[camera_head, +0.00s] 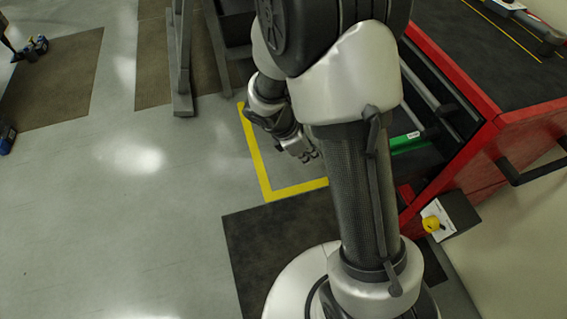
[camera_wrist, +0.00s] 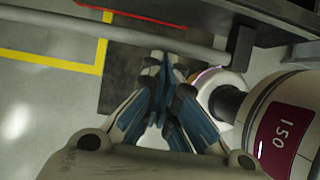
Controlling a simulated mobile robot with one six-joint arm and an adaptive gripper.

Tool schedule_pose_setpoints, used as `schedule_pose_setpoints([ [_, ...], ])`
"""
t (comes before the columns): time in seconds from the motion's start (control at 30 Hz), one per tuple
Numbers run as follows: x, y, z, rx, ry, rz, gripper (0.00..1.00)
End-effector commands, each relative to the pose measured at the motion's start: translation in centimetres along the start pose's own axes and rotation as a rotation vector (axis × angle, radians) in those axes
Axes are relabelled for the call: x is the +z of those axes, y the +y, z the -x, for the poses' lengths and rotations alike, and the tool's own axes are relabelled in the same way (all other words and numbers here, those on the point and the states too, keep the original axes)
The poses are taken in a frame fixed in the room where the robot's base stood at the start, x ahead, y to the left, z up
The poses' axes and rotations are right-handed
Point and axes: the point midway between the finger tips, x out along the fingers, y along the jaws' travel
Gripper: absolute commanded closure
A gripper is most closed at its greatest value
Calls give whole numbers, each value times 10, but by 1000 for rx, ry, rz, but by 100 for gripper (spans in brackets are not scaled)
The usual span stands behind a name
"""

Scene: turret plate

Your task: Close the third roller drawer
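The red roller cabinet (camera_head: 535,122) stands at the right in the head view, partly hidden behind my arm. A drawer (camera_head: 432,163) stands pulled out on its left side, with a green item (camera_head: 408,145) inside. I cannot tell which drawer in the stack it is. My gripper (camera_head: 308,156) is left of the cabinet, above the floor. In the wrist view, my gripper (camera_wrist: 168,68) has its fingers drawn together with nothing seen between them. A long grey bar (camera_wrist: 110,33), perhaps a drawer handle, crosses just beyond the fingertips; contact is unclear.
A small box with a yellow knob (camera_head: 432,224) is on the cabinet's near side. A black handle (camera_head: 530,172) sticks out at the right. A dark frame (camera_head: 182,60) stands at the back. Yellow tape (camera_head: 262,165) marks the floor; the left floor is mostly clear.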

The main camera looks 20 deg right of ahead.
Motion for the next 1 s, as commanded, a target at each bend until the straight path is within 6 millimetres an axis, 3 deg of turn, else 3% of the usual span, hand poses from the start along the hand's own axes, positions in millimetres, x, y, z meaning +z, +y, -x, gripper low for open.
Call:
schedule_pose_setpoints([
  [0.03, 16, -1, -7, -5, -1, -8, 100],
  [0.2, 58, -1, -28, -3, -1, -7, 100],
  [0.5, 125, 0, -61, -1, 0, -6, 100],
  [0.73, 158, 0, -77, 0, 0, -4, 100],
  [1.0, 173, 1, -86, 2, 0, 0, 100],
])
